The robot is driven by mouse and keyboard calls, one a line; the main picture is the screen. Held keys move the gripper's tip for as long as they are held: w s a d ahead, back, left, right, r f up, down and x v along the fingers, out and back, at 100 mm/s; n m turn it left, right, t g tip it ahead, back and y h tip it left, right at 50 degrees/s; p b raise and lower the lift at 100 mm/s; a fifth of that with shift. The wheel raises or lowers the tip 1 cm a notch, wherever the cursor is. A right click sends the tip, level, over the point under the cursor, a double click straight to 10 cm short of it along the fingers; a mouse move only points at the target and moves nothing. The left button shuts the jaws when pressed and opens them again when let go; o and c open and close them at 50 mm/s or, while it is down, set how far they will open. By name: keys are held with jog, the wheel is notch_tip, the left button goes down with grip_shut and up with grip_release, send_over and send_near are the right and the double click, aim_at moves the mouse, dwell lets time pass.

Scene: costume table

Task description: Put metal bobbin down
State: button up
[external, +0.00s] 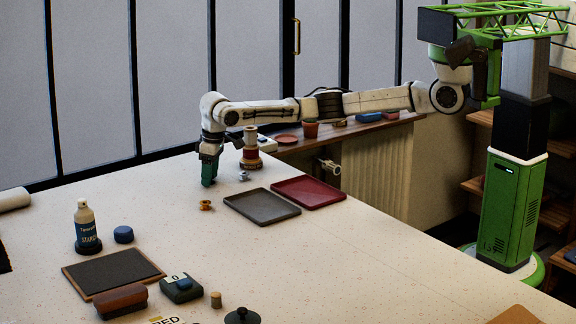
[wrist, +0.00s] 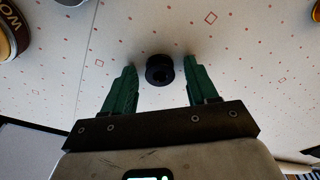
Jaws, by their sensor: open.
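My gripper (external: 209,183) points down low over the back part of the table. In the wrist view its two green fingers (wrist: 160,75) are spread open. A small dark round bobbin (wrist: 159,69) shows on the white tabletop at the gap between the fingertips, with clear space on both sides of it. In the external view a small silvery bobbin (external: 244,176) lies on the table to the right of my gripper. I cannot tell whether this is the same piece as in the wrist view. Nothing is gripped.
A small brass-coloured spool (external: 205,205) lies in front of my gripper. A grey tray (external: 262,217) and a dark red tray (external: 309,190) lie to the right. A tall thread spool stack (external: 250,150) stands close behind. The table front of the trays is mostly clear.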

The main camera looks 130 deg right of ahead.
jog(key=shift+r, duration=0.1)
notch_tip(320, 180, up, 12)
jog(key=a, duration=0.1)
jog(key=shift+s, duration=0.45)
dwell(0.5)
